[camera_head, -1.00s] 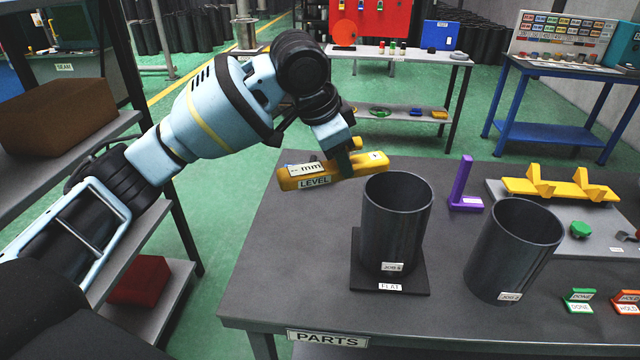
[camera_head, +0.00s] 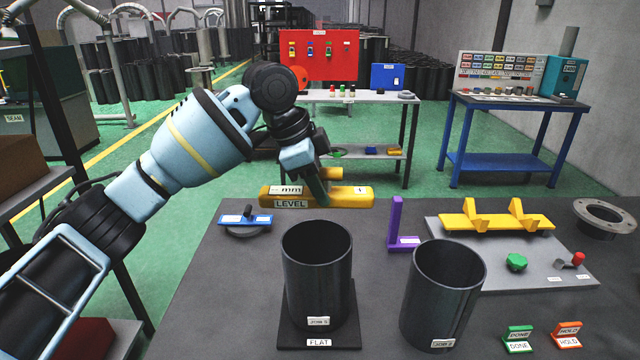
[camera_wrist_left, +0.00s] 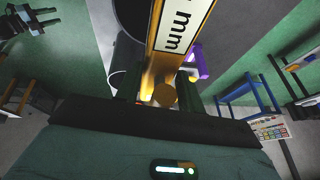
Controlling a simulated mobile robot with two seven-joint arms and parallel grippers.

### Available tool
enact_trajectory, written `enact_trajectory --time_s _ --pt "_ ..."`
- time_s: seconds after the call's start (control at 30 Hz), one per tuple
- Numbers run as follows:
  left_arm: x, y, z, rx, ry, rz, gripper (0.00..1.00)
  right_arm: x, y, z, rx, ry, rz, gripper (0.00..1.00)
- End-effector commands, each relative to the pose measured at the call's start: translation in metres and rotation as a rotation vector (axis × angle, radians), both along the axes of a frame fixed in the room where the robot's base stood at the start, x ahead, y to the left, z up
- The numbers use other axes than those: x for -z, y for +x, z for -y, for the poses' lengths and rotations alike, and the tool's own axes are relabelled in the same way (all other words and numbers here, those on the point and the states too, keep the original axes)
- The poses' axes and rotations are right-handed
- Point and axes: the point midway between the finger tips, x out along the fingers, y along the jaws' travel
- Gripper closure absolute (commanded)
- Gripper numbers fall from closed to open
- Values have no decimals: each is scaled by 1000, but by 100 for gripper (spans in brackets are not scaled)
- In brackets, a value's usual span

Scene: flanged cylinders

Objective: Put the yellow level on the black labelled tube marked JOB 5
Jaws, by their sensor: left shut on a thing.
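My left gripper (camera_head: 318,188) is shut on the yellow level (camera_head: 345,196) and holds it about horizontal in the air. In the head view the level shows just above and behind a black tube (camera_head: 317,285), with a gap between them. The tube's small label seems to read JOB 5. It stands upright on a dark plate marked FLAT (camera_head: 348,338). A second black tube (camera_head: 441,300), apparently marked JOB 2, stands to its right. In the left wrist view the level (camera_wrist_left: 176,45) runs up between the fingers. A dark jaw-like shape (camera_wrist_left: 32,20) there may be my right gripper.
A blue-topped item on a dark round base (camera_head: 246,221) lies left behind the tube. A purple bracket (camera_head: 397,226) stands behind, between the tubes. A grey board with a yellow cradle (camera_head: 497,221) and the DONE (camera_head: 518,338) and HOLD (camera_head: 567,333) signs are right.

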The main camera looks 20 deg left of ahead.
Motion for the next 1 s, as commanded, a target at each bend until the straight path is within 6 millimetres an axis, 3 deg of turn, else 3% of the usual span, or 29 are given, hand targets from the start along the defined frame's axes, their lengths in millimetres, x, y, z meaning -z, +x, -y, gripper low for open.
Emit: enact_trajectory --time_s 0.4,1.0 --pt "-2 1 0 -1 -19 -35 100 0 -1 -2 0 4 -1 64" --pt "45 1 0 -1 -14 -30 100 1 -1 0 2 2 -2 64"
